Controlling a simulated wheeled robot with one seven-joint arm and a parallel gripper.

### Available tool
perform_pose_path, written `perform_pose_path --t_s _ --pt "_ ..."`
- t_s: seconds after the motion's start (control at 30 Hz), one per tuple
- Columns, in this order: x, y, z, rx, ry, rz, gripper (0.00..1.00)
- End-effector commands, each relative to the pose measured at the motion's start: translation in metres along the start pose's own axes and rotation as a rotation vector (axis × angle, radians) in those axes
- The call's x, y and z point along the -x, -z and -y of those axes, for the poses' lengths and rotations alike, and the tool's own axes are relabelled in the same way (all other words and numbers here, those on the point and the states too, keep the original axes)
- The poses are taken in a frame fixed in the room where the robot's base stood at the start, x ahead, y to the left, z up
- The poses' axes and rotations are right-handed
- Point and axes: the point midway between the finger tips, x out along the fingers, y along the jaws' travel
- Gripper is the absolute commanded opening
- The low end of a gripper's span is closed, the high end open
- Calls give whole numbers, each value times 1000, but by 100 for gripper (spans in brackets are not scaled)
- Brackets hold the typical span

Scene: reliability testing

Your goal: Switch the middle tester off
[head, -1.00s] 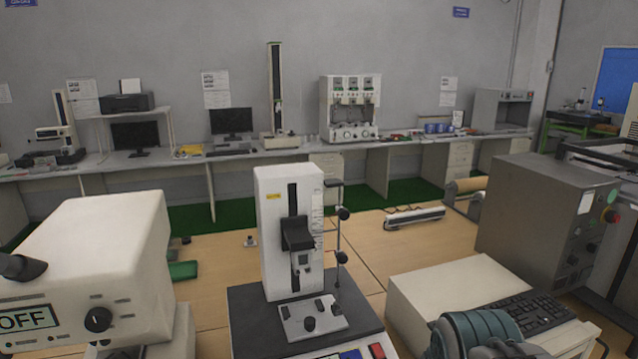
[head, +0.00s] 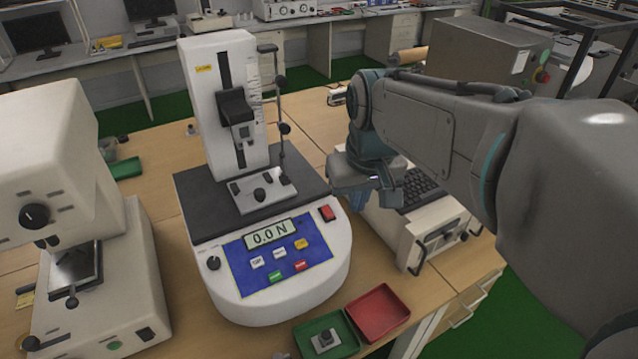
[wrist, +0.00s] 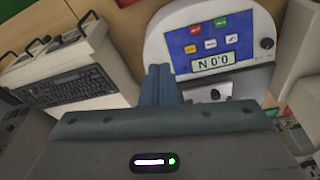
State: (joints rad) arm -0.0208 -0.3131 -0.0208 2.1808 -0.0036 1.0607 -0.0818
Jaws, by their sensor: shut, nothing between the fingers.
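The middle tester (head: 222,100) is a white upright column on a dark plate and rounded base. Its blue panel (head: 238,274) has several coloured buttons, and its lit display (head: 270,234) reads 0.0 N. A red rocker switch (head: 326,213) sits at the panel's upper right. My gripper (head: 357,207) is just right of this switch, above the tester's right edge; contact cannot be told. In the wrist view, the closed fingers (wrist: 160,80) are empty beside the upside-down panel (wrist: 205,38). The switch is not visible there, probably behind the fingers.
A white tester (head: 45,150) stands at left. A keyboard (head: 422,188) lies on a white unit (head: 440,232) at right, beneath my arm. Green (head: 345,330) and red (head: 378,312) trays sit in front of the base.

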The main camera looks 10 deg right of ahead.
Motion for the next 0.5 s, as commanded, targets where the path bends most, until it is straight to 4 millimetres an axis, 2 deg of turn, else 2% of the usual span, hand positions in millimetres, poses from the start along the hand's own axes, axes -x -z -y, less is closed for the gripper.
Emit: perform_pose_path --t_s 0.1,0.27,0.5 --pt "-8 30 -3 27 4 44 0" --pt "-18 67 -6 63 8 100 0" --pt "-43 119 -10 117 13 184 0"
